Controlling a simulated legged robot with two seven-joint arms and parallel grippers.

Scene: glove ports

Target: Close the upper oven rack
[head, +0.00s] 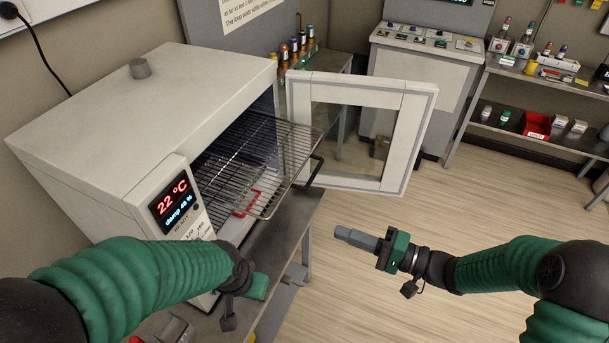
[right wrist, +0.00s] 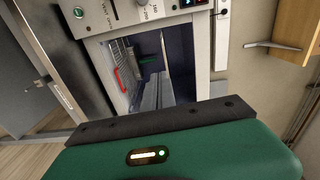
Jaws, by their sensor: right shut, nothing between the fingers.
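The oven (head: 130,100) is a white box at the left with its chamber open. The upper rack (head: 270,135), a wire shelf, sticks out of the chamber toward the open door. A dark handle (head: 312,172) is at its front edge. A red handle (head: 247,203) shows lower, through the wires; it also appears in the right wrist view (right wrist: 119,80). My right gripper (head: 345,235) is shut and empty, right of and below the rack, apart from it. My left gripper (head: 258,287) is in front of the oven's lower front corner; its fingers are not clear.
The oven door (head: 395,95), with a window, stands open beyond the rack. The oven sits on a metal table (head: 275,245). A control console (head: 425,65) and shelves (head: 545,75) stand behind. The floor right of the table is clear.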

